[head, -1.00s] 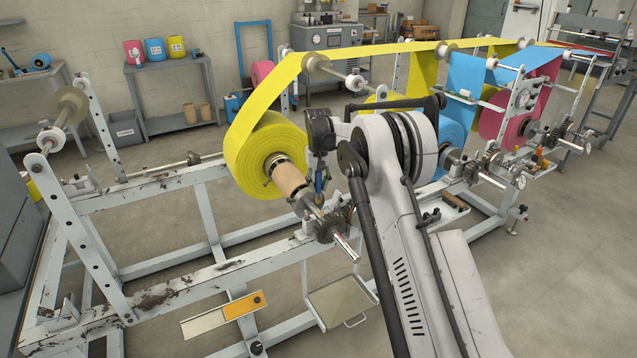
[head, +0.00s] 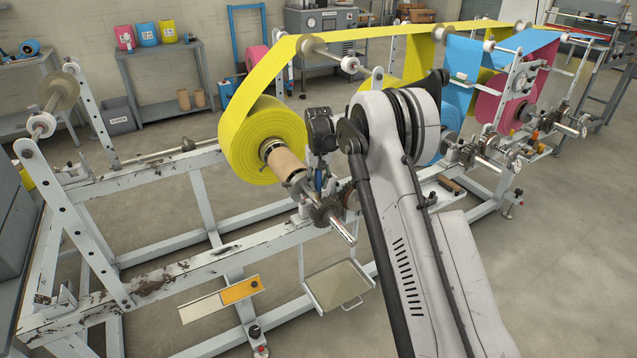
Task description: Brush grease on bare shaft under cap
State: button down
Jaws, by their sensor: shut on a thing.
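The yellow roll (head: 262,135) sits on a horizontal shaft with a tan core (head: 286,163). The shaft runs on toward the camera through a dark toothed gear (head: 328,209) to a bare, shiny metal end (head: 343,228). My gripper (head: 319,166) hangs below the dark wrist, just above the shaft between the core and the gear. It is small, partly hidden by my arm, and shut on a slim blue tool (head: 319,181), seemingly the brush. The tool points down at the shaft; its tip is too small to tell whether it touches. I cannot make out a cap or grease.
The white frame's rail (head: 215,262) lies below the shaft. An orange-and-white plate (head: 240,291) and a shallow tray (head: 339,286) are at its front. Blue (head: 455,85) and pink (head: 495,105) webs and rolls fill the right side. The floor at far right is clear.

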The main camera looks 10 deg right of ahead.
jog(key=shift+w+a+r, duration=0.1)
jog(key=shift+w+a, duration=0.15)
jog(key=shift+w, duration=0.45)
jog(key=shift+w+a+r, duration=0.1)
jog(key=shift+w+a, duration=0.1)
jog(key=shift+w, duration=0.5)
notch_tip(320, 180, up, 8)
jog(key=p, duration=0.2)
jog(key=shift+f, duration=0.15)
jog(key=shift+d+p, duration=0.1)
jog(key=shift+p, duration=0.35)
jog(key=shift+f, duration=0.1)
